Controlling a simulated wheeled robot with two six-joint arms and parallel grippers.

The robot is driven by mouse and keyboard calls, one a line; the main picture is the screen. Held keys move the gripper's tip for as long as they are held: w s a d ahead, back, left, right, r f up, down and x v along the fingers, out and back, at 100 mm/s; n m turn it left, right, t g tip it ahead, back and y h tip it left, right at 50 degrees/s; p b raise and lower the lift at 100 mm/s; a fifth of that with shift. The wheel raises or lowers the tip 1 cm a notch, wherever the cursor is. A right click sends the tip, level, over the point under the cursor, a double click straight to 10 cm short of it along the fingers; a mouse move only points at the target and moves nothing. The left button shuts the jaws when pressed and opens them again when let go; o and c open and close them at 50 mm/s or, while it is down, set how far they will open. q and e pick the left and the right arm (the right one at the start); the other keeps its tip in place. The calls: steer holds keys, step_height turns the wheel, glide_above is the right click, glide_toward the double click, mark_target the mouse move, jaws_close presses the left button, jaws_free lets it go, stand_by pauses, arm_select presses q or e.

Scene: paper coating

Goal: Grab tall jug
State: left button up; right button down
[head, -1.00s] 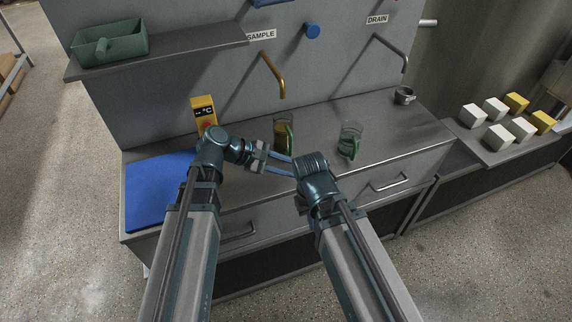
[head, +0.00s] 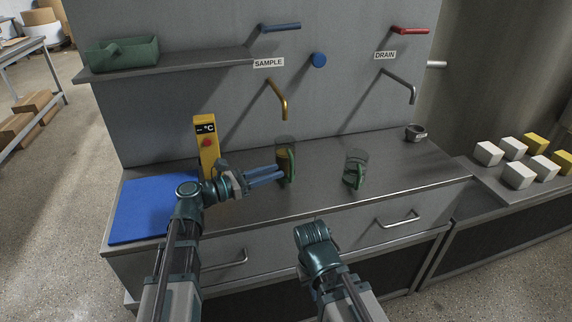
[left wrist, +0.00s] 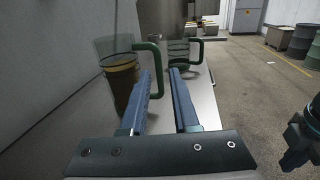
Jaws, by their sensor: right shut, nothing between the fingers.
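The tall jug (head: 282,157) is clear glass with brown liquid and a green handle, upright on the grey counter below the brass spout. It also shows at the left of the left wrist view (left wrist: 120,72). My left gripper (head: 281,175) is open, its blue fingers apart and pointing at the jug's handle side. In the left wrist view the handle is just beyond the fingertips; I cannot tell whether they touch. My right gripper (head: 312,234) is low in front of the counter, shut and empty, its fingers hard to make out.
A second clear jug (head: 357,163) with a green handle stands to the right. A yellow thermometer device (head: 207,148) and a blue mat (head: 150,212) are at the left. A small dark cup (head: 415,133) is at the back right. Spouts project from the wall panel (head: 340,110).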

mark_target(291, 166)
arm_select(q)
steer(key=shift+x, duration=2.2)
steer(key=shift+x, duration=2.65)
steer(key=shift+w+a+r, duration=0.1)
steer(key=shift+w+r, duration=0.05)
jaws_close()
